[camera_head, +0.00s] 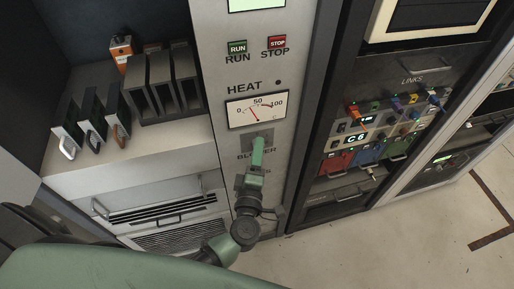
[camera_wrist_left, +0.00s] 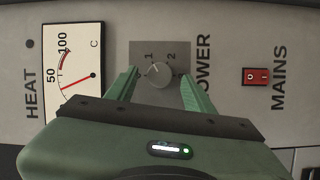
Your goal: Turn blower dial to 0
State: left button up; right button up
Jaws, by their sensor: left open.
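The blower dial (camera_wrist_left: 159,75) is a small round grey knob on a darker grey plate (camera_wrist_left: 143,49), marked 1 and 2, in the left wrist view. Its pointer appears to face near the 1, but is too small to be sure. My left gripper (camera_head: 258,152) is open, with green fingers on either side of the dial; I cannot tell whether they touch it. In the head view, the gripper hides the dial and part of the BLOWER label, and part of the plate (camera_head: 267,138) shows. My right gripper is out of view.
The HEAT meter (camera_head: 257,110) is above the dial, with the RUN (camera_head: 237,47) and STOP (camera_head: 277,42) buttons higher up. The red MAINS switch (camera_wrist_left: 256,76) shows in the left wrist view. A shelf (camera_head: 150,152) with several modules is at left; a links rack (camera_head: 375,130) is at right.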

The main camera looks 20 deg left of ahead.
pick_arm(q)
jog(key=shift+w+a, duration=0.1)
jog(key=shift+w, duration=0.2)
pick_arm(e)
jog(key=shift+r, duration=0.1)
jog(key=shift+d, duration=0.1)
pick_arm(q)
grip_shut()
jog(key=shift+w+d+f+n+t+y+b, duration=0.15)
jog(key=shift+n+t+y+b, duration=0.45)
jog(key=shift+n+b, duration=2.35)
jog(key=shift+s+d+f+n+t+y+b, duration=0.2)
jog(key=shift+n+y+b, duration=1.15)
jog(key=shift+b, duration=2.9)
jog(key=shift+w+a+f+n+t+y+b, duration=0.1)
jog(key=shift+w+f+n+t+y+b, duration=0.25)
jog(key=shift+n+b, duration=2.75)
pick_arm(e)
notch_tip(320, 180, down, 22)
jog(key=b, duration=0.1)
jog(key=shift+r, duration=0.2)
pick_arm(q)
jog(key=shift+s+r+m, duration=0.15)
jog(key=shift+m, duration=0.35)
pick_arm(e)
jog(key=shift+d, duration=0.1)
pick_arm(q)
grip_release()
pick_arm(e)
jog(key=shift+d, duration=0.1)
